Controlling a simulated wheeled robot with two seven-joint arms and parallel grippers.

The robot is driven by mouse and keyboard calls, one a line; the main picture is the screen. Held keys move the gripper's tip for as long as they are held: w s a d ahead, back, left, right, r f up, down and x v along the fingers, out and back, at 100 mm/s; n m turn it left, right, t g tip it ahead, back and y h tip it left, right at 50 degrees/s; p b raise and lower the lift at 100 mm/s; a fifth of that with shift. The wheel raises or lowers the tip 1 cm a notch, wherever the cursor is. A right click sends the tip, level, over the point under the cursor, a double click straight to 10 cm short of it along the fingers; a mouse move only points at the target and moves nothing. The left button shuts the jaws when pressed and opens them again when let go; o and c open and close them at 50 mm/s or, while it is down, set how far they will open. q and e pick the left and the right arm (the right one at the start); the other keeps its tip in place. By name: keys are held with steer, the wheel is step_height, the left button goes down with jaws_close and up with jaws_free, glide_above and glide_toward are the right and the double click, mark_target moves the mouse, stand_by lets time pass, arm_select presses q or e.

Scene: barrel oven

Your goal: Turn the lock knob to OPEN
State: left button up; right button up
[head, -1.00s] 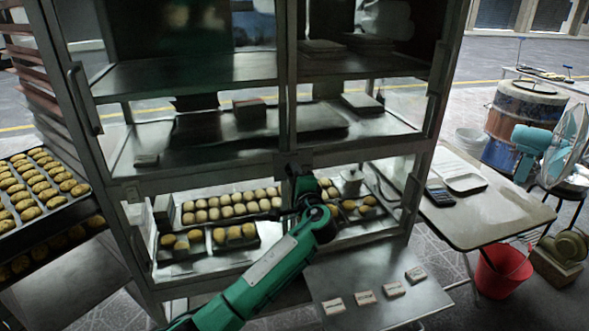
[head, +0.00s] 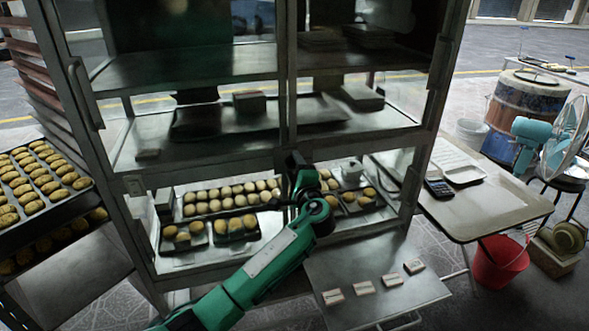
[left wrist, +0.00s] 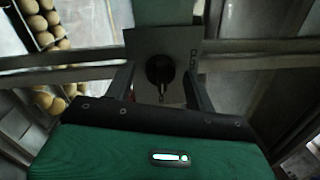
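The lock knob (left wrist: 160,70) is a dark round knob with a short key-like stem, on a pale metal plate (left wrist: 178,45) with partly readable lettering along its right edge. My left gripper (left wrist: 160,84) is open, with one finger on each side of the knob and a visible gap to each. I cannot tell how deep the fingers reach around it. In the head view my green left arm comes up from the lower left, and the left gripper (head: 294,163) is at the cabinet's middle post, hiding the knob. My right gripper is not in view.
The glass-and-metal cabinet (head: 205,170) fills the middle, with bun trays (head: 235,228) on its lower shelf. A pull-out shelf (head: 375,268) with several small labels is at its front. A tray of cookies (head: 40,185) stands left; a side table (head: 490,212) stands right.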

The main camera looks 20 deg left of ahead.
arm_select(q)
steer(key=b+v, duration=0.2)
steer(key=v, duration=1.1)
steer(key=shift+s+d, duration=0.2)
steer(key=shift+s, duration=0.15)
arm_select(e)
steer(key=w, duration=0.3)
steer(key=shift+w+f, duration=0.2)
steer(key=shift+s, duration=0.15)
